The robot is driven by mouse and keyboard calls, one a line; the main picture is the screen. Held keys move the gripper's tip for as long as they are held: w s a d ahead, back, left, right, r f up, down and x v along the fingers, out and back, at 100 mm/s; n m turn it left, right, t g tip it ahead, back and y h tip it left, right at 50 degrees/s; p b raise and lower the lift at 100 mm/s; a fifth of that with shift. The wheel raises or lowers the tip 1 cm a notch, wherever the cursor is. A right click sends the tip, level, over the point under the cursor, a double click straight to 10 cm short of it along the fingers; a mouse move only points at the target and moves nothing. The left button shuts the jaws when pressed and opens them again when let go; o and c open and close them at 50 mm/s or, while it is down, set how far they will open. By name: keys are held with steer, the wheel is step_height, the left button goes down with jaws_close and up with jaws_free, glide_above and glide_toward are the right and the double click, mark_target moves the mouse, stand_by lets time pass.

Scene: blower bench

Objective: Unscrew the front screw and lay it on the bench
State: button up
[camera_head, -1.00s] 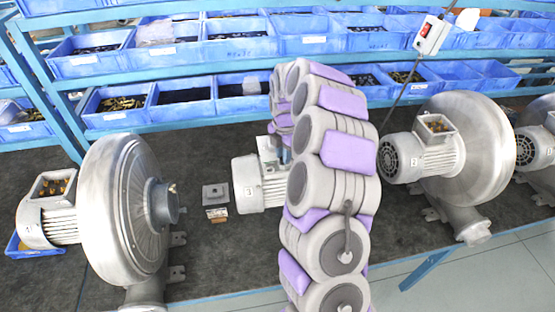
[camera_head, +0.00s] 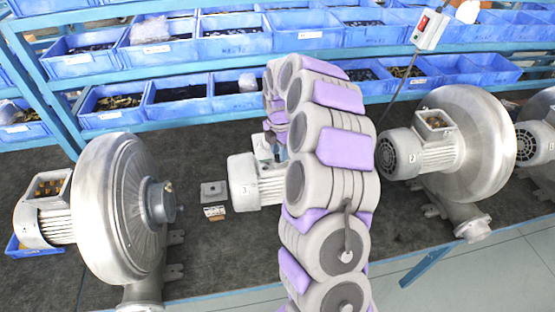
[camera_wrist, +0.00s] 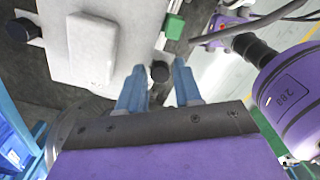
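The motor unit labelled 3 (camera_head: 245,185) lies on the bench, partly behind my arm. In the wrist view, a pale rectangular cover (camera_wrist: 92,50) shows with a black round screw head (camera_wrist: 159,72) at its right and another black knob (camera_wrist: 22,29) at its left. I cannot tell for sure which is the front screw. My gripper (camera_wrist: 159,76) is open, its two blue fingers on either side of the right screw head, with gaps visible. In the head view the fingers are mostly hidden behind my arm, above the motor.
A green block (camera_wrist: 174,27) sits close beyond the right finger. A small grey square plate (camera_head: 213,190) lies left of the motor. Blowers stand at left (camera_head: 120,210) and right (camera_head: 465,145). Blue bins (camera_head: 235,45) line the back.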

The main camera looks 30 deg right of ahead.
steer(key=m+b, duration=0.1)
steer(key=m, duration=0.3)
steer(key=shift+a+f+b, duration=0.15)
steer(key=shift+a+b, duration=0.05)
steer(key=shift+b, duration=0.2)
steer(key=m+b, duration=0.1)
steer(key=m, duration=0.1)
steer(key=d+m+b, duration=0.1)
steer(key=m, duration=0.2)
steer(key=shift+d, duration=0.1)
steer(key=m+b, duration=0.1)
steer(key=m, duration=0.1)
steer(key=shift+m, duration=0.3)
steer(key=shift+a+m+b, duration=0.4)
steer(key=shift+m+b, duration=0.05)
steer(key=shift+m, duration=0.75)
steer(key=m+b, duration=0.1)
steer(key=m, duration=0.1)
steer(key=shift+a+m, duration=0.1)
steer(key=shift+m, duration=0.2)
steer(key=m, duration=0.1)
steer(key=m+b, duration=0.1)
steer(key=m, duration=0.1)
steer(key=shift+d+m, duration=0.25)
steer(key=shift+m, duration=0.05)
steer(key=m, duration=0.3)
steer(key=shift+a+m+b, duration=0.1)
steer(key=shift+m+b, duration=0.3)
